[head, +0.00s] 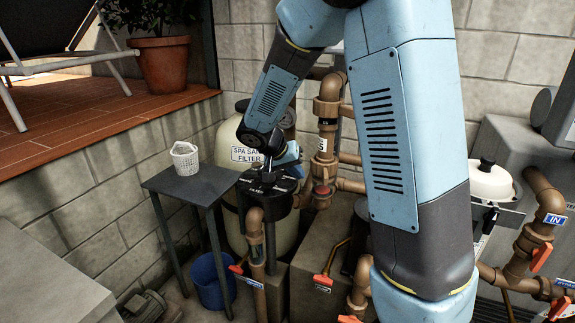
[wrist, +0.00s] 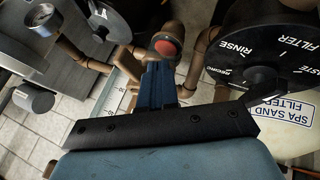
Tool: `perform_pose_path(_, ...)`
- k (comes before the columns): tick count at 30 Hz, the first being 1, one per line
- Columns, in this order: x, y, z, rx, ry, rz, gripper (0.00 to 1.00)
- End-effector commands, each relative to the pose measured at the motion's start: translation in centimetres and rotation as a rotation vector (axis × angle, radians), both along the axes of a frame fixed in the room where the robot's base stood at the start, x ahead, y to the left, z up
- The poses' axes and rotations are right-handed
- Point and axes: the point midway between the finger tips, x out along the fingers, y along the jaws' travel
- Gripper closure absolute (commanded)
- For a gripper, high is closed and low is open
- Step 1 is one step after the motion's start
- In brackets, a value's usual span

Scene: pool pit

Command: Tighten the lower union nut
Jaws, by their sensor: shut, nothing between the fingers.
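A brown vertical pipe stands behind the filter valve in the head view, with a wide upper collar (head: 326,108) and a lower collar (head: 324,168). I cannot tell for sure which is the lower union nut. A reddish part shows at the lower fitting. In the wrist view, a brown round fitting with a red centre (wrist: 166,47) lies just beyond my gripper (wrist: 157,72). My gripper's blue fingers are together and empty, and their tips overlap its lower edge in the picture. Contact cannot be told. In the head view the fingers are hard to make out near the valve.
The black valve dial (wrist: 272,60) is close on the right in the wrist view. A dark table (head: 185,186) holds a white basket (head: 185,160). A blue bucket (head: 210,280) and red-handled pipes (head: 257,245) crowd the floor.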

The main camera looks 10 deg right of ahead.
Motion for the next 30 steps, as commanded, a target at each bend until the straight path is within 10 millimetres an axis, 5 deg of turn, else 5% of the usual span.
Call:
perform_pose_path(4, 0.5, -1.5, -2.2, -0.001, 0.004, -0.002, 1.0)
perform_pose_path(13, -0.4, -4.7, -2.1, 0.002, 0.0, 0.0, 1.0)
perform_pose_path(30, -0.7, -4.9, -2.1, 0.002, 0.0, 0.018, 1.0)
